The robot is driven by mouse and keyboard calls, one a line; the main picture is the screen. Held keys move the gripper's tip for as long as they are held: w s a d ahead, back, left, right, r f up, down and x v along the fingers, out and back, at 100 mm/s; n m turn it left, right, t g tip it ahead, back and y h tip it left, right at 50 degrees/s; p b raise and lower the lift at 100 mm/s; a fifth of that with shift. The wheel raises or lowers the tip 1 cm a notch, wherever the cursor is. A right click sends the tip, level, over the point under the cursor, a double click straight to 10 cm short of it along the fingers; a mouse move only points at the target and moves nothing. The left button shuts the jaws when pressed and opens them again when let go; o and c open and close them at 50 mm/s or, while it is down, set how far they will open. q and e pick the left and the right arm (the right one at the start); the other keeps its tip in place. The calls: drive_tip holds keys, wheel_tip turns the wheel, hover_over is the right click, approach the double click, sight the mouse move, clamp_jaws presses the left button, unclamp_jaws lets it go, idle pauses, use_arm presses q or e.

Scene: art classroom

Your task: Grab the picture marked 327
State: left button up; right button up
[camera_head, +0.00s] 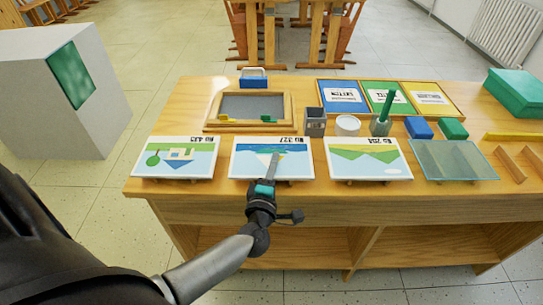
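Three white-bordered pictures lie in a row along the near edge of the wooden table. The middle picture (246,158) has a label that seems to read 327 and shows blue and green shapes. The left picture (205,168) shows a tree and a house; the right picture (366,158) shows green hills. Their labels are too small to read surely. My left gripper (273,165) reaches in from the lower left, its tip over the middle picture and hiding part of it. Contact and finger gap cannot be made out. My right gripper is not in view.
The wooden table (200,207) also holds a wooden frame tray (212,125), a dark cup (315,122), a white jar (347,125), a pen holder (380,125) and a glassy sheet (453,160). A white block (100,120) stands left. The near floor is clear.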

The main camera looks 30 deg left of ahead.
use_arm(q)
clamp_jaws()
drive_tip(key=shift+r, duration=0.15)
